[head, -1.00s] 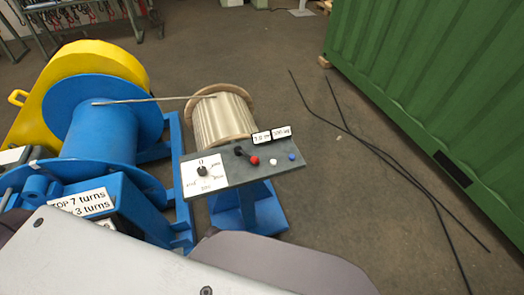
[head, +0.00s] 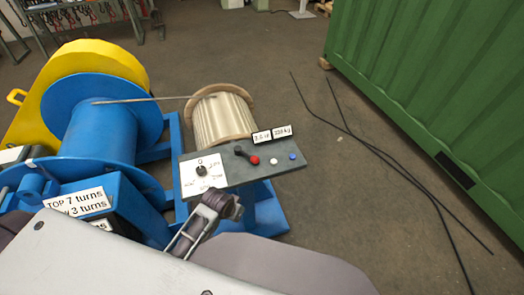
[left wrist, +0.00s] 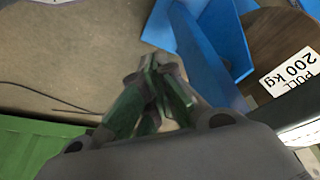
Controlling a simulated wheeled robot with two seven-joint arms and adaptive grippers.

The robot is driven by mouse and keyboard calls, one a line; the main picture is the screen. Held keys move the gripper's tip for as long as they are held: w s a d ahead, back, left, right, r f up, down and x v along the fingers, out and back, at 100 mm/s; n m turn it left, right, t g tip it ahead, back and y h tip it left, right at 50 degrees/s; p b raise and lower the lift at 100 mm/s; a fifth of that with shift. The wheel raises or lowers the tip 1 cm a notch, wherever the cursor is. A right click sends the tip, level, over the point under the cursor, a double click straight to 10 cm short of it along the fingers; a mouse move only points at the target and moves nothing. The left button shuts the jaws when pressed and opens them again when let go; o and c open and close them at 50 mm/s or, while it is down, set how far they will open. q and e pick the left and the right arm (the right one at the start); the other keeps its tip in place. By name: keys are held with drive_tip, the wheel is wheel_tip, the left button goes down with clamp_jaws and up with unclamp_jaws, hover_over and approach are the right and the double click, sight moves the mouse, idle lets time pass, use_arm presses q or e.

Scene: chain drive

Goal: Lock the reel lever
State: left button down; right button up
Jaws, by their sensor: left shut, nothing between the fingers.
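A grey control panel (head: 275,175) on a blue stand carries a short black lever with a red knob (head: 254,160). A pointer dial (head: 201,170) on a white scale sits at its left end. I cannot tell whether the red-knobbed lever is the reel lever. My left gripper (head: 232,207) is low at the panel's front edge, right of the dial and below the red knob. In the left wrist view its fingers (left wrist: 155,75) are together and empty over the floor, near the blue stand (left wrist: 205,45). I cannot tell whether it touches the panel. My right gripper is out of view.
A blue reel (head: 100,130) with a yellow guard (head: 105,60) stands left, joined by a line to a wooden spool (head: 220,118) behind the panel. A green container (head: 430,80) and black cables (head: 385,150) lie right.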

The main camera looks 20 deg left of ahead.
use_arm(q)
drive_tip(key=w+d+r+m+h, duration=0.35)
drive_tip(key=w+d+r, duration=0.7)
drive_tip(key=r, duration=0.45)
drive_tip(key=w+a+r+y, duration=0.1)
drive_tip(key=w+a+r, duration=0.2)
drive_tip(key=w, duration=0.3)
drive_tip(key=w+a+r+y, duration=0.1)
drive_tip(key=w+a+r, duration=0.2)
drive_tip(key=w, duration=0.4)
drive_tip(key=shift+w+a+r+b, duration=0.3)
drive_tip(key=shift+a+b, duration=0.15)
drive_tip(key=shift+a, duration=0.25)
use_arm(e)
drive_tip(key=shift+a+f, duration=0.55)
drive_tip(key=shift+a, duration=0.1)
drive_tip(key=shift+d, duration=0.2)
